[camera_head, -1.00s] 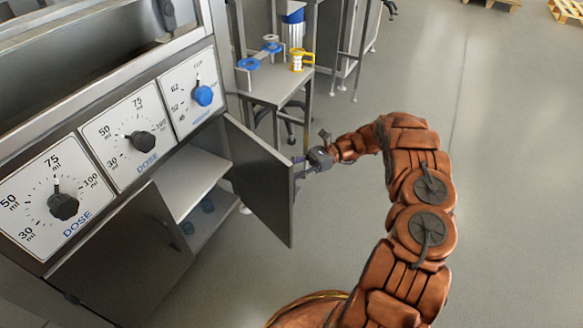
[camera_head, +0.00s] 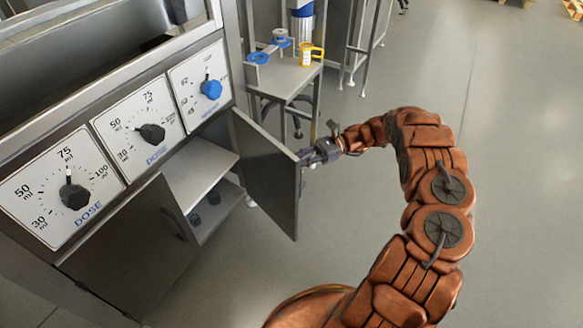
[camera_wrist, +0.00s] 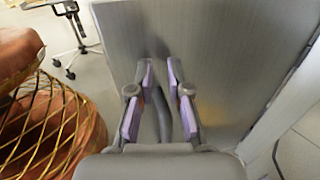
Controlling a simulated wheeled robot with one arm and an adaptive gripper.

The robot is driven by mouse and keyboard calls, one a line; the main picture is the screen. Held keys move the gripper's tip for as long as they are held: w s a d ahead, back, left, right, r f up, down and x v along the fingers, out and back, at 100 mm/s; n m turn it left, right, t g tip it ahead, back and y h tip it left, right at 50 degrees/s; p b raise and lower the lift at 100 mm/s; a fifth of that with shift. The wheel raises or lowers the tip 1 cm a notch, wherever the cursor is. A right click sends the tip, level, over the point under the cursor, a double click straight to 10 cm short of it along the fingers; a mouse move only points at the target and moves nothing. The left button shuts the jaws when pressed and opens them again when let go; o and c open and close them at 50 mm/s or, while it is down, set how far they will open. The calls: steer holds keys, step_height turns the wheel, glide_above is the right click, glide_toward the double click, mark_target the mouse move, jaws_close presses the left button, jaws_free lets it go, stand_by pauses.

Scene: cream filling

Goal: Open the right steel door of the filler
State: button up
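The filler's right steel door (camera_head: 265,170) stands swung wide open, out from the cabinet front. It fills much of the wrist view (camera_wrist: 235,50) as a grey panel. My gripper (camera_head: 303,157) is at the door's outer face, close to its free edge. In the wrist view, my gripper (camera_wrist: 159,75) points at the panel with its two purple-padded fingers apart. A dark curved bar (camera_wrist: 161,112), seemingly the door handle, shows between the fingers, with gaps beside it. I cannot make out contact with the bar.
The left steel door (camera_head: 135,245) is closed. Shelves (camera_head: 205,175) with small dark items show inside the opening. A small table (camera_head: 285,80) with blue items and a yellow cup stands behind the open door. The floor (camera_head: 500,150) to the right is clear.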

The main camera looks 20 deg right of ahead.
mark_target(287, 150)
step_height(287, 150, up, 6)
steer(key=p, duration=0.4)
steer(key=shift+f+p, duration=0.15)
steer(key=shift+p, duration=0.25)
jaws_close()
steer(key=shift+r+p, duration=1.25)
